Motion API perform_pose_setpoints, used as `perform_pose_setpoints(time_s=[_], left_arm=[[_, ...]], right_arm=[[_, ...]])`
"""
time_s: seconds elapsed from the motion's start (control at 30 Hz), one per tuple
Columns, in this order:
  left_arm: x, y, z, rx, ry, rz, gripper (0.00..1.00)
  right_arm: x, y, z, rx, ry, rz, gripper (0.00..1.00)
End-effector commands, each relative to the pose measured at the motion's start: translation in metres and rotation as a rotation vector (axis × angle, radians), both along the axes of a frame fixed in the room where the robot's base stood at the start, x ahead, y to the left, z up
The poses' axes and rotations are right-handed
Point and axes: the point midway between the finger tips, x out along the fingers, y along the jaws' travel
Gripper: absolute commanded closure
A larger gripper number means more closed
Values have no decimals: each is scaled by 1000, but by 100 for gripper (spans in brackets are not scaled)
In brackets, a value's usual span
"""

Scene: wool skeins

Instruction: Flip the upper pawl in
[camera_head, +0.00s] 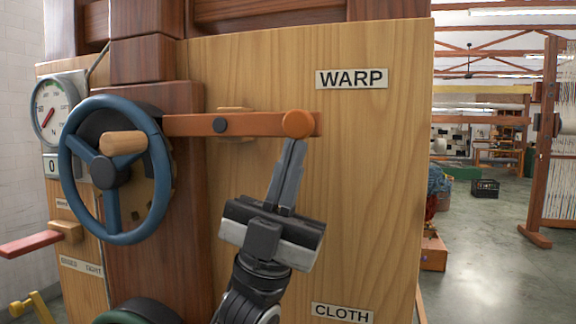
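The upper pawl (245,124) is an orange-brown bar beside the WARP label (352,78). It lies about level, running from the blue handwheel (66,165) to the right. A round orange knob (298,123) sits near its right end, and a dark pivot (220,125) shows near the wheel. My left gripper (293,143) points up from below, its two fingers close together with nothing seen between them. Its fingertips are at the knob's lower edge; I cannot tell whether they touch it. My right gripper is not in view.
A dial gauge (54,108) is at the left. A red lever (30,244) sticks out below it. A green wheel (140,311) shows at the bottom, left of a CLOTH label (342,313). Open floor (490,270) lies right of the wooden panel (385,180).

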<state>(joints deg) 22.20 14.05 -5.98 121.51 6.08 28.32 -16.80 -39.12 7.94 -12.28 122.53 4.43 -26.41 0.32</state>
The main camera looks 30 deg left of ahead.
Motion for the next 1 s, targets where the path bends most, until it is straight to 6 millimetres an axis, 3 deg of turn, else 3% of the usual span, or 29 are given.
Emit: perform_pose_setpoints(time_s=[0.17,0.6,0.8,1.0], left_arm=[[-1,1,-7,-2,-2,-2,100],[-5,6,-86,-1,-1,-15,100],[-6,7,-99,-2,-1,-20,100],[-6,7,-99,-3,-1,-20,100]], right_arm=[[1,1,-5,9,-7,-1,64],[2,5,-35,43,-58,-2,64],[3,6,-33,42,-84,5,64],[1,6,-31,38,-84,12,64]])
